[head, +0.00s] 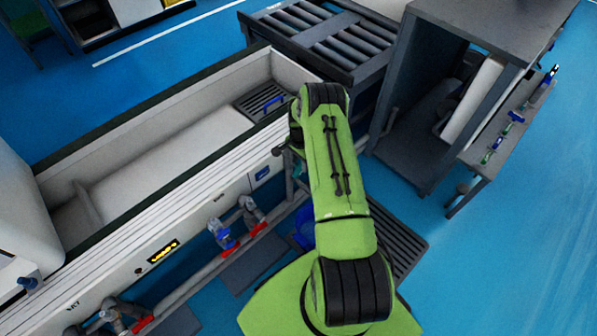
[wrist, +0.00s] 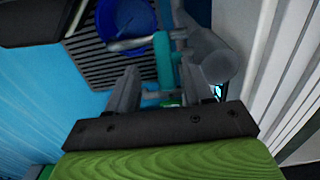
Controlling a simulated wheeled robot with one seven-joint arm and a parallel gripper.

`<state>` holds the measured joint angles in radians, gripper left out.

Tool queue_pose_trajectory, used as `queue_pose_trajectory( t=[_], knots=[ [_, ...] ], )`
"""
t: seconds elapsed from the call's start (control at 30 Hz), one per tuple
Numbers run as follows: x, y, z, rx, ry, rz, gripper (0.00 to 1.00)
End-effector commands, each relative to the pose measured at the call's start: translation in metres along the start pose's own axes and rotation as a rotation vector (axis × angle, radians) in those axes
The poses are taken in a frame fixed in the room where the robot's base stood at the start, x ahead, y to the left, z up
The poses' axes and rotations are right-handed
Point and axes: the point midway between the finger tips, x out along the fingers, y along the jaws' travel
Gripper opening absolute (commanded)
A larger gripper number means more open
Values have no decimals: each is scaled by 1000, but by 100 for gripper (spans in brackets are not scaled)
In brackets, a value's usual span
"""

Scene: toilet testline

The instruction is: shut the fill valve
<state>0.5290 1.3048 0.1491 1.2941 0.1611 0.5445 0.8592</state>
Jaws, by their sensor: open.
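A teal lever-like part (wrist: 163,62), probably a valve handle, stands between the fingers of my gripper (wrist: 158,72) in the wrist view. The fingers are spread apart on either side of it; I cannot tell whether they touch it. Grey pipework (wrist: 208,55) lies beside the right finger. In the head view my green arm hides most of this spot, and only a bit of teal (head: 298,169) shows at its left edge. Valves with red handles (head: 228,251) sit on the pipe along the tank front. No label shows which one is the fill valve.
A long white tank (head: 170,140) with a dark rim runs along the left. A blue bucket (wrist: 126,22) stands on a dark floor grate (wrist: 90,65) near the gripper. A roller table (head: 318,35) and a grey cabinet (head: 415,150) stand behind.

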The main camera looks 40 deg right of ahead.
Motion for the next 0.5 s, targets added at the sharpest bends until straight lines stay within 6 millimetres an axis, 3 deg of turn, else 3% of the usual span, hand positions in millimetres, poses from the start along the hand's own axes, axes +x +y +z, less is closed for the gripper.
queue_pose_trajectory(
  t=[0.03, 0.2, 0.5],
  knots=[
    [16, 1, 0, 1, -1, 1, 51],
    [43, 0, -1, 0, 0, -1, 51],
    [49, 0, -1, 0, 1, -2, 51]
  ],
)
